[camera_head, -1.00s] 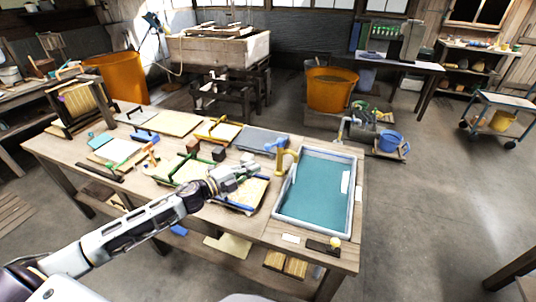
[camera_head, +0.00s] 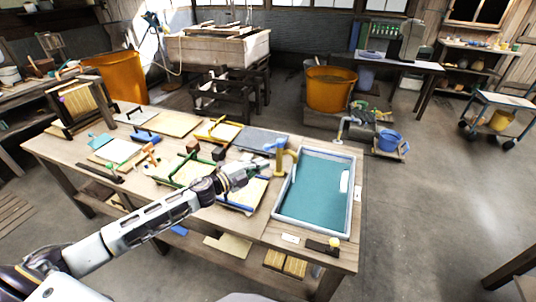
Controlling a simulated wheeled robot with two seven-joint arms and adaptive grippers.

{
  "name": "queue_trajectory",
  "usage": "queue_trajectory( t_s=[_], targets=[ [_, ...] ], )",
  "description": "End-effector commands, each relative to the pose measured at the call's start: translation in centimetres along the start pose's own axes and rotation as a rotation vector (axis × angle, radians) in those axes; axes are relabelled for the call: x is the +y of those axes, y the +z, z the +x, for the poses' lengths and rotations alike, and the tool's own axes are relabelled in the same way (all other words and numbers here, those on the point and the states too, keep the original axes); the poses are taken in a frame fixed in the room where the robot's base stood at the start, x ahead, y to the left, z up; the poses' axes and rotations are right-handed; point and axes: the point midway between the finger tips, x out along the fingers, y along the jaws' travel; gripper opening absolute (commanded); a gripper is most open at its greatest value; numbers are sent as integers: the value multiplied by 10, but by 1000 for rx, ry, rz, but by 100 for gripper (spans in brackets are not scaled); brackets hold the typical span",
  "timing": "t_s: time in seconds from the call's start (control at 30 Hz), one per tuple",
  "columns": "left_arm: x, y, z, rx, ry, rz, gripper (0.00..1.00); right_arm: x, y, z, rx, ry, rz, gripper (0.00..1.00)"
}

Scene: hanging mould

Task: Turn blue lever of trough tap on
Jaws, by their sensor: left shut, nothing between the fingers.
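The trough (camera_head: 311,229) has a pale grey rim and teal water, and it is set in the right end of the workbench. A brass-coloured tap (camera_head: 280,164) stands at its left edge, with its spout toward the trough. A small blue lever (camera_head: 270,146) shows at the top left of the tap; its exact angle is too small to tell. My left gripper (camera_head: 264,164) is shut and empty, just left of the tap and a little below the lever in the picture. I cannot tell whether it touches the tap. My right gripper is out of view.
Wooden frames and sheets (camera_head: 187,171) cover the bench left of the tap, partly behind my left arm. A dark slab (camera_head: 262,139) lies behind the tap.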

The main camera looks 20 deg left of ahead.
Motion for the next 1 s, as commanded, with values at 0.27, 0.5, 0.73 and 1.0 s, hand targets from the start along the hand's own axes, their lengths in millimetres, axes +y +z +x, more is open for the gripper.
queue_trajectory(
  t_s=[0.27,0.5,0.73,1.0],
  targets=[
    [-1,0,17,0,-2,0,0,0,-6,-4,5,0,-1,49],
    [-2,-1,32,1,-1,1,0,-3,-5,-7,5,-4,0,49],
    [-1,0,48,0,-1,-1,0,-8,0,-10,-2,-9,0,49],
    [0,12,62,-2,-1,1,0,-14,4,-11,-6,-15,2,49]
  ],
)
